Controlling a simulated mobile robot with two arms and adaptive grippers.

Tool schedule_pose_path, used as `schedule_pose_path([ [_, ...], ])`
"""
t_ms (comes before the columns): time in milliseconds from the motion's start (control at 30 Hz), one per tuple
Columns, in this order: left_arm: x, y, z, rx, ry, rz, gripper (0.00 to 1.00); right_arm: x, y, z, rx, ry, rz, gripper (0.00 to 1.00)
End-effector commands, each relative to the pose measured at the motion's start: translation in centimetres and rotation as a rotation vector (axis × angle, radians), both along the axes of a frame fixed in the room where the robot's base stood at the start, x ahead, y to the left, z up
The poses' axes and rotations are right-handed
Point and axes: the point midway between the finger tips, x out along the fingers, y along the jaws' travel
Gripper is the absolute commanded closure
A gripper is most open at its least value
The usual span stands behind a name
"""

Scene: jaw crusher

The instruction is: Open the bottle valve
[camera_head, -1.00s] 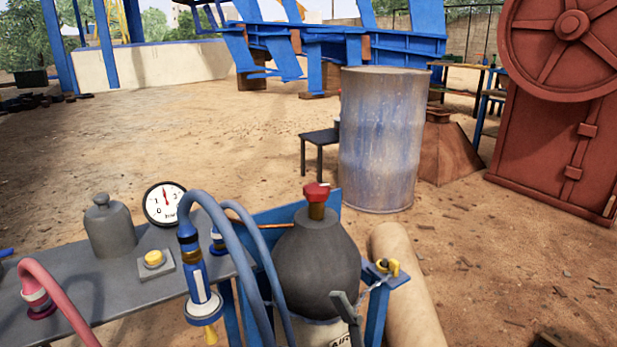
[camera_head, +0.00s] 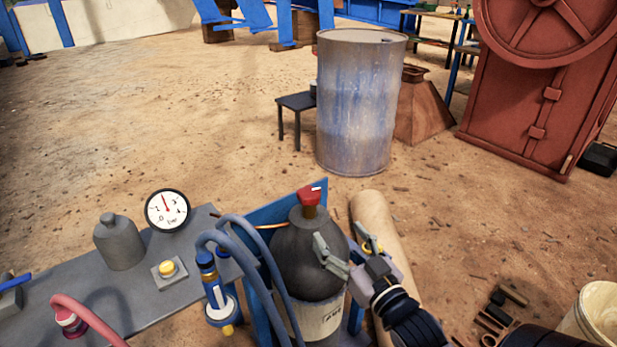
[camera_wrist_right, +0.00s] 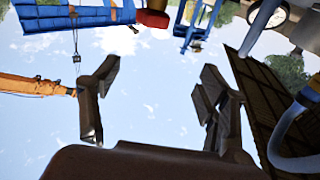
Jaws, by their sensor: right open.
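The dark grey gas bottle (camera_head: 300,262) stands upright in a blue frame, with a light label on its lower part. Its red valve knob (camera_head: 310,195) sits on a brown neck at the top. My right gripper (camera_head: 346,244) is open and empty in front of the bottle's right side, lower than the knob. In the right wrist view its two fingers (camera_wrist_right: 157,85) are spread apart with only sky between them. My left gripper is not in view.
The grey bench at left (camera_head: 75,290) carries a pressure gauge (camera_head: 167,211), a grey weight (camera_head: 118,242), a yellow button (camera_head: 168,269) and hoses. Blue hoses (camera_head: 262,250) arch close to the bottle's left. A tan roll (camera_head: 375,215) lies behind my gripper. A drum (camera_head: 355,110) stands beyond.

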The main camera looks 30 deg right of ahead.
Motion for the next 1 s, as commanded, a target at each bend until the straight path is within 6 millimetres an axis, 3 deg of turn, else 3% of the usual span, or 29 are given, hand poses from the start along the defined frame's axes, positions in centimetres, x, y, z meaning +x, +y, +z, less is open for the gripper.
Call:
schedule_pose_path([
  [100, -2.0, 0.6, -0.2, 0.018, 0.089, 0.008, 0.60, -0.2, -1.1, -0.2, 0.003, 0.042, -0.025, 0.31],
  [333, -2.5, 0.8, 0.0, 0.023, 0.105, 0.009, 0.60, 1.8, -1.6, -0.5, 0.004, 0.046, -0.029, 0.31],
  [800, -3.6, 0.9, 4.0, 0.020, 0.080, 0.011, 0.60, 11.7, -2.9, -0.4, 0.002, 0.044, -0.029, 0.31],
  [1000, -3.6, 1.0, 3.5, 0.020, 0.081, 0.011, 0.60, 15.1, -3.4, -0.5, 0.004, 0.047, -0.029, 0.31],
])
